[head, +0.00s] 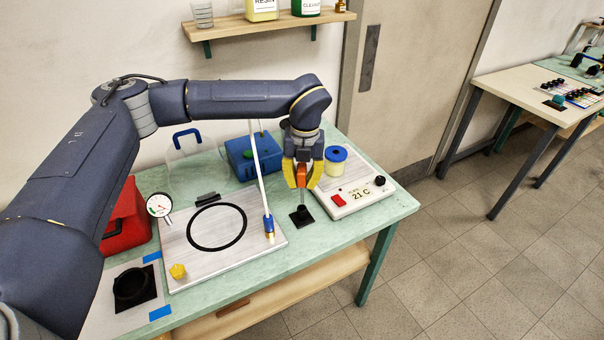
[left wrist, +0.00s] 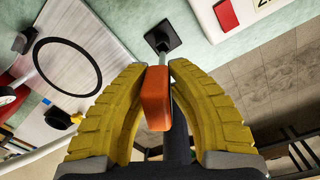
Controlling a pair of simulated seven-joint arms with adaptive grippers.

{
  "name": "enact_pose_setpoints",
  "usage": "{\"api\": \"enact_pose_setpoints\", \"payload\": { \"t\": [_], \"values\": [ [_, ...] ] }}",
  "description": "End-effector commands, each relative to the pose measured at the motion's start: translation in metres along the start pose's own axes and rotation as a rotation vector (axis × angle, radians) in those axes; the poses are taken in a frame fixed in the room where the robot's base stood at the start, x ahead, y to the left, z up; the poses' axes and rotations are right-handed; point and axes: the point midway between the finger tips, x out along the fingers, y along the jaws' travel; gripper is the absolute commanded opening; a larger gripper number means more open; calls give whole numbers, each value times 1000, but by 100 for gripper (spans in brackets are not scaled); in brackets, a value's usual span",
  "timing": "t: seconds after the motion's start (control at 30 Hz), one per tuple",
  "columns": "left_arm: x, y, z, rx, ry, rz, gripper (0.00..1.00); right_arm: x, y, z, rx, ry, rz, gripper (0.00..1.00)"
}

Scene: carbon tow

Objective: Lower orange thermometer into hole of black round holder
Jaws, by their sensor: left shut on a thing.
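My left gripper (head: 303,177), with yellow fingers, is shut on the orange thermometer (head: 301,172). In the left wrist view the fingers (left wrist: 160,68) close on its orange body (left wrist: 156,98). Its thin grey stem points down toward a small black square stand (head: 301,216), also seen in the wrist view (left wrist: 163,37). I cannot tell whether the tip is inside the stand or just above it. The black round holder (head: 133,287) is at the front left of the table, away from the gripper, with an open top. My right gripper is not in view.
A dial gauge (head: 159,205), red case (head: 128,216), blue box (head: 239,158) and hotplate (head: 354,195) stand around.

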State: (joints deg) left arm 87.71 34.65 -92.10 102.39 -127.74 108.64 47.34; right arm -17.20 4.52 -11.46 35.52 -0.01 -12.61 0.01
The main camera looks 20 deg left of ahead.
Motion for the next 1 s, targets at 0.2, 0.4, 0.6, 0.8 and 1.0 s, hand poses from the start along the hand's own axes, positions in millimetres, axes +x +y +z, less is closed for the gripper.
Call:
{"api": "enact_pose_setpoints", "payload": {
  "t": [0.2,0.4,0.6,0.8,1.0],
  "values": [
    [5,0,0,1,-1,-1,0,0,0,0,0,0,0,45],
    [5,0,0,1,-1,-1,0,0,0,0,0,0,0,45],
    [5,0,0,1,-1,-1,0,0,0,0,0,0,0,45],
    [5,0,0,1,-1,28,0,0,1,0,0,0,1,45],
    [5,0,0,0,0,26,0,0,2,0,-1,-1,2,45]
  ]
}}
